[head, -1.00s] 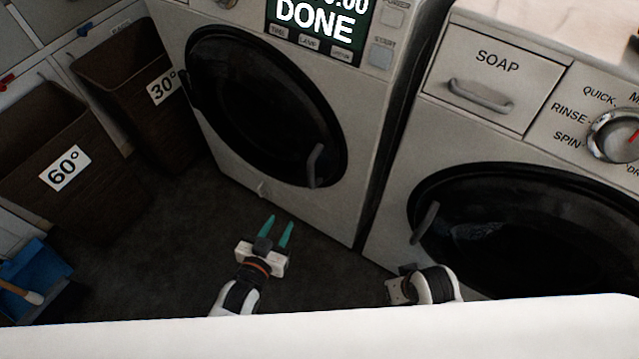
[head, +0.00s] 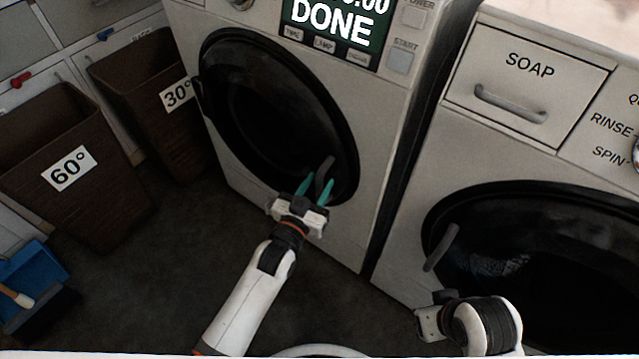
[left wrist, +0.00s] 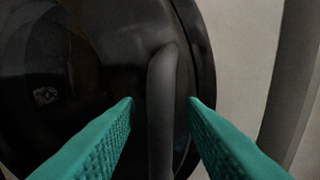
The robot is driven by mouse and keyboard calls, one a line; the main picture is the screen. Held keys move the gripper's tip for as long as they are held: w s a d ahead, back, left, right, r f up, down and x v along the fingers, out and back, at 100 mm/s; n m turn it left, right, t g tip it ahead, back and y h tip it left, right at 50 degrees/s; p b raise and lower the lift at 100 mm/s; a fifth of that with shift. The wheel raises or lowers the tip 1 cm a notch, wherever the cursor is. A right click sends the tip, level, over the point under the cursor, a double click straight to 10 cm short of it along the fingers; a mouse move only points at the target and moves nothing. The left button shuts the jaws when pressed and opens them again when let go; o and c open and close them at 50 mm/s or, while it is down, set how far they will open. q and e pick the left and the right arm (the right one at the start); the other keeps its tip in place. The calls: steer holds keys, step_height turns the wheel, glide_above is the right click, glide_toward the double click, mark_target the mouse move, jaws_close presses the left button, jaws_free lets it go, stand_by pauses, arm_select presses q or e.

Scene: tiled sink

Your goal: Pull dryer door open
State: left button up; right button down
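The dryer (head: 300,90) stands at the top middle of the head view, with "DONE" on its display. Its round black door (head: 265,110) is closed, with a dark curved handle (head: 323,172) at its lower right. My left gripper (head: 317,188) is open at the handle, its teal fingers on either side of it. In the left wrist view the handle (left wrist: 162,100) stands upright between the two fingertips, with gaps on both sides. My right gripper (head: 428,320) is low in front of the washer; its fingers are not clearly visible.
A washer (head: 420,200) with a soap drawer (head: 527,90) and a dark door (head: 540,260) stands at the right. Brown baskets marked 60° (head: 60,150) and 30° (head: 150,110) stand at the left. A blue dustpan (head: 35,275) lies at lower left. The dark floor between is clear.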

arm_select(q)
steer(key=shift+w+d, duration=0.3)
steer(key=shift+w, duration=0.25)
jaws_close()
